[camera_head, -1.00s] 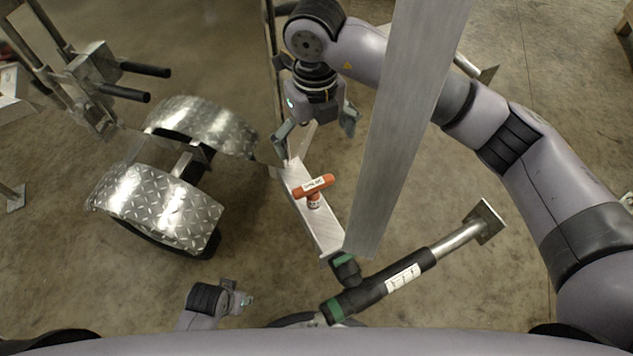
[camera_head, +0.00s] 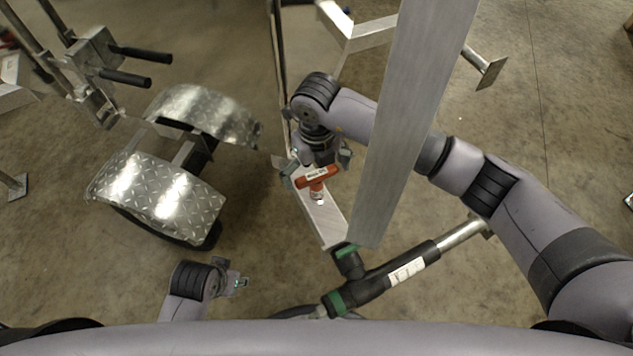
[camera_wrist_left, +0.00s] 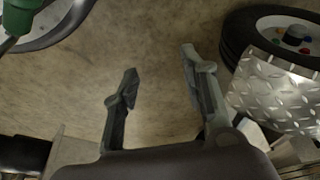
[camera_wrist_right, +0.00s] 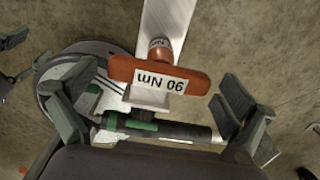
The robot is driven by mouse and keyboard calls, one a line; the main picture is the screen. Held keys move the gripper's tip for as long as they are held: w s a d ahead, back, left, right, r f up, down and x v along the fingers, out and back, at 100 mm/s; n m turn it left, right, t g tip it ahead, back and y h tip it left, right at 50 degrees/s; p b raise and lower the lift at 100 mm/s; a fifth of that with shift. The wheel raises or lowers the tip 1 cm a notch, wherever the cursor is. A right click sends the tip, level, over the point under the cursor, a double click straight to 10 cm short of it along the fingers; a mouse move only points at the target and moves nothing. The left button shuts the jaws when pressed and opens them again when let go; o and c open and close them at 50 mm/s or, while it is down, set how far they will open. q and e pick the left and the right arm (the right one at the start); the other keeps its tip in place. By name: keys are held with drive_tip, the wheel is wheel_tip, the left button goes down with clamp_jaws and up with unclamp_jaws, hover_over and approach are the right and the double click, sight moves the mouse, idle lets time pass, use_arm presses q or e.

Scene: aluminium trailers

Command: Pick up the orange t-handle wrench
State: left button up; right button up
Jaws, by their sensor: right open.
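The orange t-handle wrench (camera_head: 318,178) stands on a narrow metal beam (camera_head: 327,222), its handle labelled "90 Nm" in the right wrist view (camera_wrist_right: 125,68). My right gripper (camera_head: 317,166) is open, with one finger at each end of the orange handle. In the right wrist view (camera_wrist_right: 150,92) the handle lies between and just beyond the fingers, with gaps at both sides. My left gripper (camera_head: 240,283) is low in the head view, away from the wrench. The left wrist view (camera_wrist_left: 160,68) shows it open and empty above the floor.
A tall aluminium beam (camera_head: 415,110) rises just right of the wrench. A black and green jack handle (camera_head: 375,283) lies close below it. Diamond-plate fenders (camera_head: 160,194) over wheels stand to the left. Bare concrete floor lies between.

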drive_tip(key=shift+f, duration=0.85)
drive_tip(key=c, duration=1.5)
